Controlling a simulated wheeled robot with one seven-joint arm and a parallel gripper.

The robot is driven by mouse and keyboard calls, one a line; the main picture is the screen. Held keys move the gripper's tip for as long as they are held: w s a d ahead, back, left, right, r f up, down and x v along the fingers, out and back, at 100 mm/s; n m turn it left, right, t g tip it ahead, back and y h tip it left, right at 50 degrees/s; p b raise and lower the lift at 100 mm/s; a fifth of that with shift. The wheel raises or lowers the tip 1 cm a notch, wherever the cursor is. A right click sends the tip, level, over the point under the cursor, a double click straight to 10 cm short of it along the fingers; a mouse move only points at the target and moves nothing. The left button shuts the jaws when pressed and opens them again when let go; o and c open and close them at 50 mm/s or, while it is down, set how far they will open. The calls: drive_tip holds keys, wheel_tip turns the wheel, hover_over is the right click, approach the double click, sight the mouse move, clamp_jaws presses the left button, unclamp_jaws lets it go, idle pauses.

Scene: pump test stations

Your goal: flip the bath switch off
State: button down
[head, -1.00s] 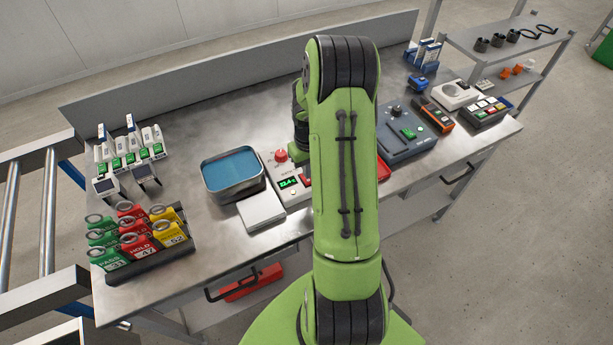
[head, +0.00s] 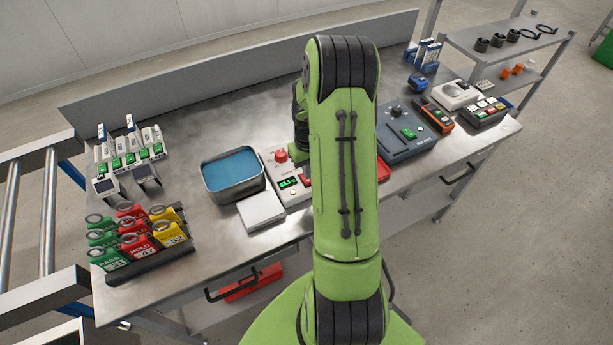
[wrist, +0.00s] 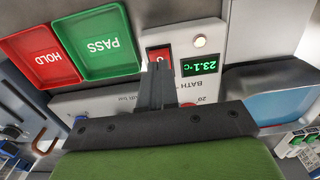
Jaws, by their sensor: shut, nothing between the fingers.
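The bath control unit (head: 292,196) is a pale box beside the water bath (head: 232,170), with a red knob (head: 281,155) and a green-lit display (head: 289,183). In the wrist view the display (wrist: 203,64) reads about 23.1 °C, upside down, beside a pale round lamp (wrist: 199,41). The red bath switch (wrist: 159,56) shows just beyond my gripper (wrist: 156,70), whose fingers are together and empty. The fingertips overlap the switch's near part; I cannot tell whether they touch it. In the head view my arm hides the gripper and most of the switch area.
A green PASS tray (wrist: 101,42) and a red HOLD tray (wrist: 38,56) lie beside the unit. A white block (head: 260,210) sits in front of the bath. A grey device (head: 405,135) stands to the right. Tagged holders (head: 140,235) stand at the front left.

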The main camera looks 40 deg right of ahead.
drive_tip(key=shift+f+b, duration=1)
drive_tip(key=shift+f, duration=0.2)
idle(0.6)
drive_tip(key=shift+r, duration=0.1)
drive_tip(key=shift+r+p, duration=2.6)
drive_tip(key=shift+r, duration=0.85)
drive_tip(key=shift+r, duration=0.1)
